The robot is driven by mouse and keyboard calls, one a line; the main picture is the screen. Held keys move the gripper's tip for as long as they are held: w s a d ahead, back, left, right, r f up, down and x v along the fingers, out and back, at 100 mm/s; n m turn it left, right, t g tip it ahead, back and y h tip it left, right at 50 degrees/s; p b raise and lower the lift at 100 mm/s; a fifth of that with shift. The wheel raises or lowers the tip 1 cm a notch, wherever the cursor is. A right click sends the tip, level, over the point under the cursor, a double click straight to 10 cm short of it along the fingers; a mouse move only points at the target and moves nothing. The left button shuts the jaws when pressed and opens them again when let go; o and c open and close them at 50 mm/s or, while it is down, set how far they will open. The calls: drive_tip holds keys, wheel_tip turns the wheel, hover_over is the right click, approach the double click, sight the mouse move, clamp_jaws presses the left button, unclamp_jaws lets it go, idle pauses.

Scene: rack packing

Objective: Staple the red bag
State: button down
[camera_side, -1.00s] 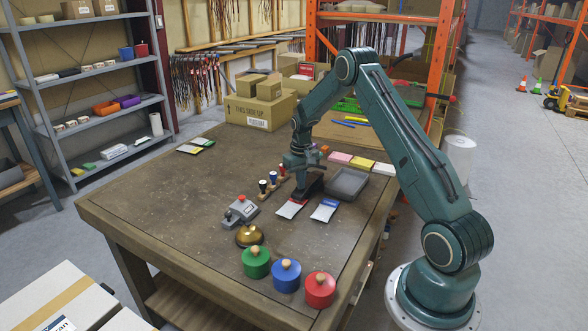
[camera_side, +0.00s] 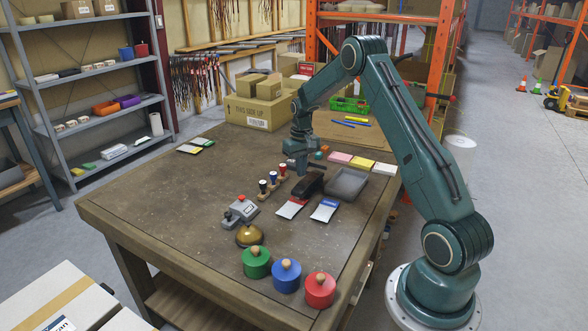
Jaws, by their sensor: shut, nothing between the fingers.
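The red bag (camera_side: 291,209) is a small white packet with a red top band, lying flat on the workbench. Its top edge is at the front of the black stapler (camera_side: 311,185); whether it lies inside the stapler's mouth, I cannot tell. No staple can be made out at this size. My gripper (camera_side: 303,173) is shut and empty, just above the stapler's rear part, seemingly apart from it.
A blue-topped bag (camera_side: 325,211) lies right of the red bag. A grey tray (camera_side: 362,174) is behind it. Stamps (camera_side: 273,178), a grey device (camera_side: 240,212), a brass bell (camera_side: 249,236) and coloured pots (camera_side: 286,277) stand nearby.

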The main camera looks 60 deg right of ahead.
wheel_tip(320, 180, up, 4)
drive_tip(key=shift+r, duration=0.1)
idle(0.6)
idle(0.5)
drive_tip(key=s+a+r+n+t, duration=0.1)
drive_tip(key=s+a+r, duration=0.3)
drive_tip(key=a+r, duration=0.5)
drive_tip(key=s+a+r+n+t, duration=0.1)
drive_tip(key=s+a+r+n, duration=0.15)
drive_tip(key=a+r, duration=0.7)
drive_tip(key=s+a+n+t, duration=0.1)
drive_tip(key=s+a, duration=0.5)
drive_tip(key=s, duration=0.4)
drive_tip(key=s+a+n+t, duration=0.1)
drive_tip(key=s+a+t, duration=0.1)
drive_tip(key=s+a, duration=0.4)
drive_tip(key=s+r, duration=0.1)
drive_tip(key=s, duration=0.3)
drive_tip(key=shift+a+t, duration=0.3)
drive_tip(key=shift+a, duration=0.1)
